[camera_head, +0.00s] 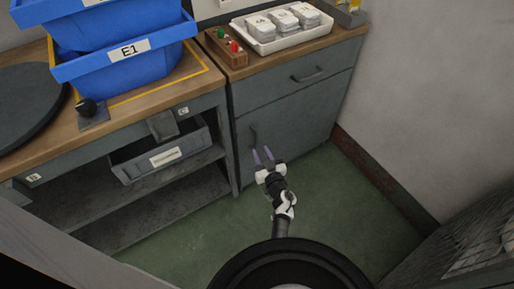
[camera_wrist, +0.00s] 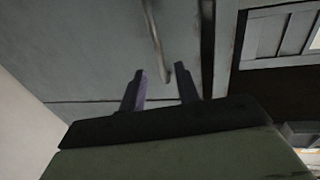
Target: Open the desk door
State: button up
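The grey desk door (camera_head: 302,122) is closed, below a drawer in the right-hand cabinet. Its dark vertical handle (camera_head: 253,136) is near the door's left edge. In the wrist view the handle (camera_wrist: 155,45) runs down from the top edge, its lower end just beyond and between the fingertips. My gripper (camera_head: 264,155) is in front of the door's left part, close to the handle, with its two purple-grey fingers apart and nothing between them. In the wrist view my gripper (camera_wrist: 162,78) faces the door panel (camera_wrist: 85,50). Contact with the handle cannot be made out.
The drawer (camera_head: 300,82) above the door is shut. An open shelf with a grey bin (camera_head: 160,152) is to the left. Blue bins (camera_head: 125,55), a button box (camera_head: 228,45) and a white tray (camera_head: 280,36) stand on the worktop. Green floor (camera_head: 330,190) is clear before the door; a wall is at right.

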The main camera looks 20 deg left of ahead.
jog(key=shift+b+x, duration=1.25)
jog(key=shift+x, duration=1.6)
jog(key=shift+c, duration=0.4)
grip_shut()
